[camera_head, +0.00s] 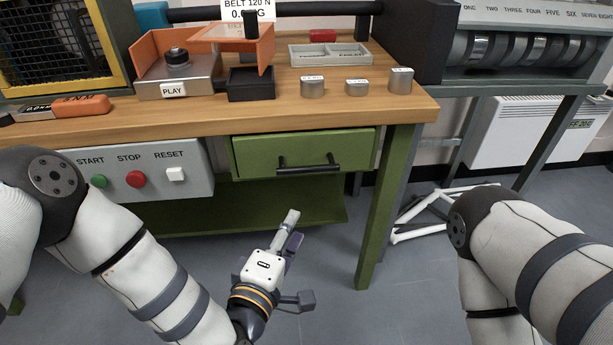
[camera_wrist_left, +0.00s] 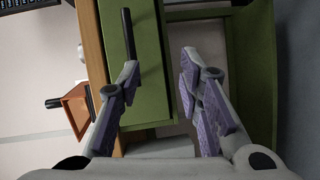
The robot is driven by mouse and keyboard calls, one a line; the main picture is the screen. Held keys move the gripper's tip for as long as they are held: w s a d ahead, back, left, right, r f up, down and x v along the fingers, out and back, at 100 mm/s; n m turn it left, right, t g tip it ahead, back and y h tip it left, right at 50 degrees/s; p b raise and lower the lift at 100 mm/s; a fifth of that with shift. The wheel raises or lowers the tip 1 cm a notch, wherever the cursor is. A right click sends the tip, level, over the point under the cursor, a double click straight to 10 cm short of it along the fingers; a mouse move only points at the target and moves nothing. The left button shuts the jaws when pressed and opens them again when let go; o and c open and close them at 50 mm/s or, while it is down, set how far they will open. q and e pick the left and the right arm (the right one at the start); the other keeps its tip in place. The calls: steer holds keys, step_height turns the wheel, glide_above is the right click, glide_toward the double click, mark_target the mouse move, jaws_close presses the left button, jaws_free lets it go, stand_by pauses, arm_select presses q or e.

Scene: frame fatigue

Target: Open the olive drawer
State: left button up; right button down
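The olive drawer (camera_head: 255,153) sits under the wooden bench top and looks shut. Its black bar handle (camera_head: 308,167) runs across the front. My left gripper (camera_head: 294,228) is below and in front of the drawer, apart from the handle in the head view. In the left wrist view the gripper (camera_wrist_left: 160,62) is open and empty, its two fingers spread. The drawer front (camera_wrist_left: 150,60) shows beyond and between the fingers, and the handle (camera_wrist_left: 128,34) lies near the tip of the left-hand finger. Whether they touch is unclear. My right gripper is out of view.
A grey panel with START, STOP and RESET buttons (camera_head: 145,174) hangs left of the drawer. A green bench leg (camera_head: 383,205) stands to its right, and a green lower shelf (camera_head: 225,212) lies below. Metal weights (camera_head: 313,86) stand on the bench top. The floor in front is clear.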

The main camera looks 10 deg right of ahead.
mark_target(307, 172)
arm_select(q)
steer(key=shift+n+t, duration=0.8)
steer(key=r+x, duration=0.1)
steer(key=x, duration=0.3)
steer(key=r+b+x, duration=0.1)
steer(key=x, duration=0.4)
steer(key=r+x, duration=0.1)
steer(key=x, duration=0.4)
steer(key=shift+w+a+r, duration=0.1)
steer(key=shift+w+a, duration=0.05)
steer(key=shift+a, duration=0.05)
steer(key=shift+c, duration=0.3)
jaws_close()
